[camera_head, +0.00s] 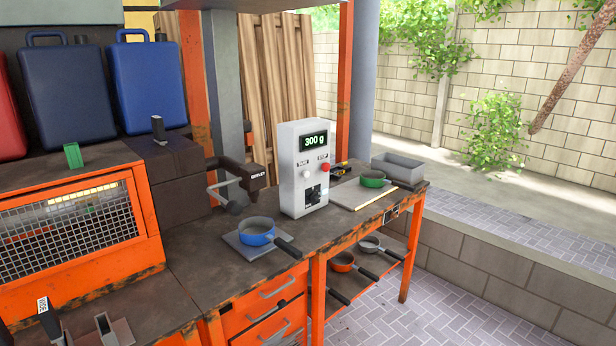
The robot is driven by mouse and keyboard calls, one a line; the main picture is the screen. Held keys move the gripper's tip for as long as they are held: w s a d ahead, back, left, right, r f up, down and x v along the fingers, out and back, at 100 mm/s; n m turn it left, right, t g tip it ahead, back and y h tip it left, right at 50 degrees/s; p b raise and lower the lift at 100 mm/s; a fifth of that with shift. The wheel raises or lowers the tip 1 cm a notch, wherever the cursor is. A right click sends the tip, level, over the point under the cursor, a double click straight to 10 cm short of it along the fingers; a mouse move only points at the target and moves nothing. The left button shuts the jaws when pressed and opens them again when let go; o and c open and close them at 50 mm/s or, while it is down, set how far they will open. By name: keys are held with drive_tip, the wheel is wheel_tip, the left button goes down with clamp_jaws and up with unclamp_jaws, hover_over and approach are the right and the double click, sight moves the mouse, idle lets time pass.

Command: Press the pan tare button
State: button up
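A light grey control box (292,185) stands upright on the workbench. A small pale button (306,174) sits under a label that appears to read "TARE", left of a red button (324,167) apparently labelled "STOP". A black switch or socket area (312,194) is lower on the box. A blue pan (256,230) sits on a flat grey plate (238,245) left of the box, its dark handle pointing front right. I cannot make out my gripper in this view, and nothing covers the box's front.
A green pan (372,179) rests on a pale board (343,195) right of the box, near a grey tray (398,163). A vise (240,178) stands behind left. More pans (343,262) lie on the lower shelf. An orange mesh-fronted unit (70,225) fills the left.

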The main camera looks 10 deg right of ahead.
clamp_jaws()
idle(1.4)
